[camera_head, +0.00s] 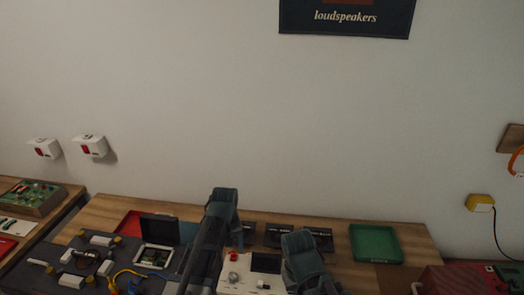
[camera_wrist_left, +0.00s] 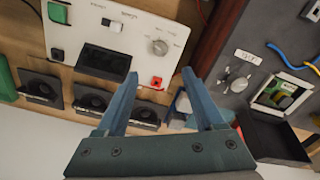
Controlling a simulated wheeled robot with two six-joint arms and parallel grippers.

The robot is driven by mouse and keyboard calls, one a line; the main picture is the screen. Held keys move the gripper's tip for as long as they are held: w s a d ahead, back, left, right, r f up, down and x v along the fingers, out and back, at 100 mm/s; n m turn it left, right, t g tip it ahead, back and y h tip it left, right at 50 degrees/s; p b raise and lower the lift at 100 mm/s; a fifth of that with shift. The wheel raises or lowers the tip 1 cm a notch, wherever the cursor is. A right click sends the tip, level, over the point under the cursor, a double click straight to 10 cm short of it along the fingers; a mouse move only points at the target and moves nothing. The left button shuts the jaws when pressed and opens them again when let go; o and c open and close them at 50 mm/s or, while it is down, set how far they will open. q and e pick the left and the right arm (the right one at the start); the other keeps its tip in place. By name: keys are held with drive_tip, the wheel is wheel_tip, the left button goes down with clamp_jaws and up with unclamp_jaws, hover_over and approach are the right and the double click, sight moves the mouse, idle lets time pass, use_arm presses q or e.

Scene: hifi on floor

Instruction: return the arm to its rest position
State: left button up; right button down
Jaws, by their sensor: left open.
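My left gripper (camera_wrist_left: 160,76) is open and empty in the left wrist view, its two blue-grey fingers apart. They point toward a white control panel (camera_wrist_left: 120,32) with a dark screen, a knob and a red button. The fingers look apart from the panel; the exact gap cannot be told. In the head view my left arm rises over the bench in the middle, and its fingertips cannot be made out. Another dark arm part of mine shows to its right, in front of the bench. My right gripper cannot be made out.
A wooden bench (camera_head: 410,238) holds the white panel (camera_head: 240,275), a green tray (camera_head: 375,243), a red tray (camera_head: 132,224), an opened device (camera_head: 154,256) and a grey board with cables. Black round-holed parts (camera_wrist_left: 94,99) stand in a row.

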use_arm(q)
drive_tip(key=s+d+f+m+y+b, duration=0.1)
drive_tip(key=s+d+m, duration=0.7)
drive_tip(key=s, duration=0.6)
drive_tip(key=shift+s+d+f, duration=0.15)
drive_tip(key=shift+d, duration=0.95)
